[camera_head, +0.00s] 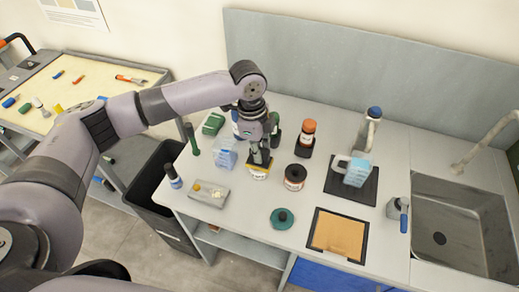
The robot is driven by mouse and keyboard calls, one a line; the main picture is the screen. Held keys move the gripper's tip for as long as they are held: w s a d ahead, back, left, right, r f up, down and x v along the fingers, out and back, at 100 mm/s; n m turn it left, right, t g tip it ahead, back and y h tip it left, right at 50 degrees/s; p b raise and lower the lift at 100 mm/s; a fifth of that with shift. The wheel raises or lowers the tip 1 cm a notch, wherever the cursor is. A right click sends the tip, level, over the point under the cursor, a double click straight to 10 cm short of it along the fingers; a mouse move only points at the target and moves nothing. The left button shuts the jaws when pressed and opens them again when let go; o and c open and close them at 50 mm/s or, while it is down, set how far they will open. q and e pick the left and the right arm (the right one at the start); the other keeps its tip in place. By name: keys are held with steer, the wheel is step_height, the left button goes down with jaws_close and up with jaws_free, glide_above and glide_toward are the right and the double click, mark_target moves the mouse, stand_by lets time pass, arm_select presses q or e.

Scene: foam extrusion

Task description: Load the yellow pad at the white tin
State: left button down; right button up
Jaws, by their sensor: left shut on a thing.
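My left gripper (260,158) reaches down over the middle of the grey worktop, its fingers pointing down. It is shut on the yellow pad (260,165), of which only a thin yellow edge shows below the fingers. The white tin (258,174) is right under the pad, its top mostly hidden by pad and fingers. I cannot tell whether the pad touches the tin's contents or hangs just over them. My right gripper is not in view.
A dark-banded jar (295,176) stands close to the right of the tin. An orange-topped bottle (307,134) is behind. A teal lid (282,218) lies in front.

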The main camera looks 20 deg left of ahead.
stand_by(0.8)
arm_select(q)
steer(key=shift+s+f+p, duration=0.1)
steer(key=shift+p, duration=0.4)
stand_by(0.6)
steer(key=shift+r+p, duration=0.8)
steer(key=shift+p, duration=0.1)
step_height(320, 180, up, 6)
steer(key=p, duration=0.6)
steer(key=shift+f, duration=0.25)
